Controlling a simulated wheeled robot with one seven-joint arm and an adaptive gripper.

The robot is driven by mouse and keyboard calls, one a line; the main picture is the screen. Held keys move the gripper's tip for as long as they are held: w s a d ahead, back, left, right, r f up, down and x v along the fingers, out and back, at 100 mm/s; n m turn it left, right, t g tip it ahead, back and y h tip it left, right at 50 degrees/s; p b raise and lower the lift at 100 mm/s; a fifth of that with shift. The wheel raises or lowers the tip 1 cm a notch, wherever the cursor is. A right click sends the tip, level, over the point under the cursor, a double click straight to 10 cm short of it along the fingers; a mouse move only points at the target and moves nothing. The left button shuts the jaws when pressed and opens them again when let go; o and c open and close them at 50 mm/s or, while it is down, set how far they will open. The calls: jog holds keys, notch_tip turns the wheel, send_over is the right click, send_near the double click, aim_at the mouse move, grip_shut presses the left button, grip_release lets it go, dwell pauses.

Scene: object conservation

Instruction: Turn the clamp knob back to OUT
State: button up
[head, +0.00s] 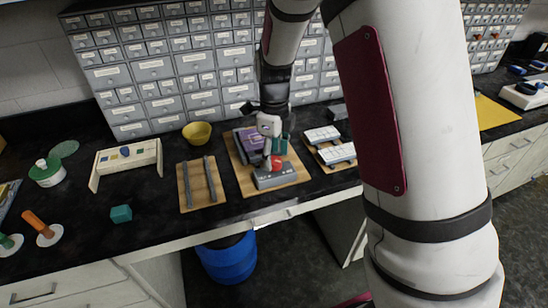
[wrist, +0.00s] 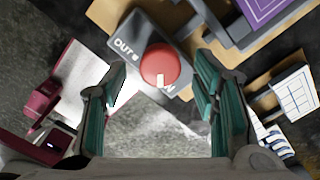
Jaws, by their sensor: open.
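The clamp knob (wrist: 159,64) is a round red knob on a grey block (wrist: 185,50). Its white mark points down in the wrist view, towards the partly hidden label beside it; the OUT label (wrist: 124,47) is to its left. My gripper (wrist: 160,72) is open, with teal-padded fingers on either side of the knob and visible gaps to it. In the head view, the knob (head: 277,162) shows just below my gripper (head: 276,151), and the grey block (head: 274,179) lies at the front of a wooden board (head: 238,167).
A purple-topped device (head: 249,138) stands behind the block. A board with two grey bars (head: 184,190) is to the left, and a tray with white items (head: 326,150) to the right. A yellow bowl (head: 197,132) and drawer cabinets (head: 150,70) stand behind. The counter's front edge is close.

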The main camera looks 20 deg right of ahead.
jog(key=shift+f, duration=0.85)
jog(key=shift+c, duration=0.3)
jog(key=c, duration=1.1)
